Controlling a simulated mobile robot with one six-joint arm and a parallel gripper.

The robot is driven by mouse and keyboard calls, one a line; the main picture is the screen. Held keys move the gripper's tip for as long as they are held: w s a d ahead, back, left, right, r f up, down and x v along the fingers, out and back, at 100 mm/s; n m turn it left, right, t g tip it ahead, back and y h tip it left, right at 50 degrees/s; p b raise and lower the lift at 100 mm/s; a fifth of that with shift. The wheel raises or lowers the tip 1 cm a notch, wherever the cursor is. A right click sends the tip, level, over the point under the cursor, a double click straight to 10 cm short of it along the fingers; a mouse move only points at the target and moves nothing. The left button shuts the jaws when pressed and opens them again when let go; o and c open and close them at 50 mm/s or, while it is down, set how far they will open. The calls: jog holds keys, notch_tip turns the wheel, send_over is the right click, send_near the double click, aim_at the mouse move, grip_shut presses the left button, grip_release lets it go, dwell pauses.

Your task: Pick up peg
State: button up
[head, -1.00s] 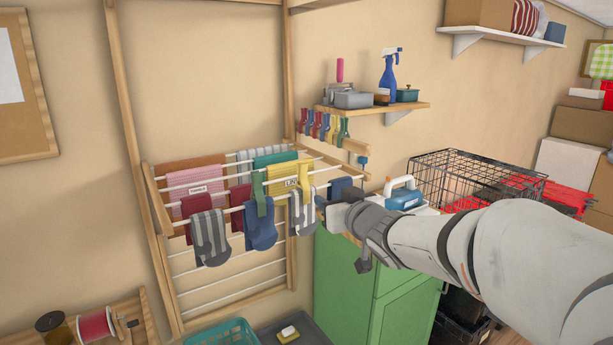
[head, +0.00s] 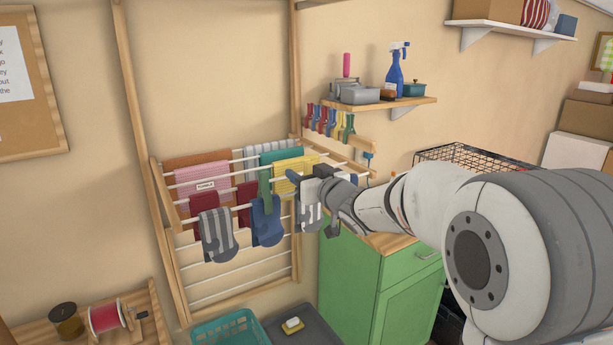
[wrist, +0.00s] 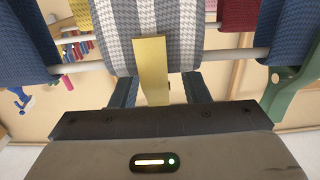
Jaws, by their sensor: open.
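In the wrist view a yellow peg (wrist: 151,70) clips a grey-and-white patterned cloth on a white rail. My gripper (wrist: 163,90) is open, one finger on each side of the peg with gaps between. In the head view my gripper (head: 297,178) is at the drying rack, above the striped sock (head: 308,206), and hides the yellow peg. A green peg (head: 265,188) is on the blue sock to the left; it also shows in the wrist view (wrist: 285,92).
The wooden drying rack (head: 175,262) holds several socks and cloths. Several coloured pegs (head: 328,121) hang on a strip under the wall shelf (head: 376,106). A green cabinet (head: 360,290) stands to the right. A teal basket (head: 228,330) is below.

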grip_shut()
dwell(0.4)
notch_tip(320, 180, up, 10)
jog(key=p, duration=0.1)
dwell(0.5)
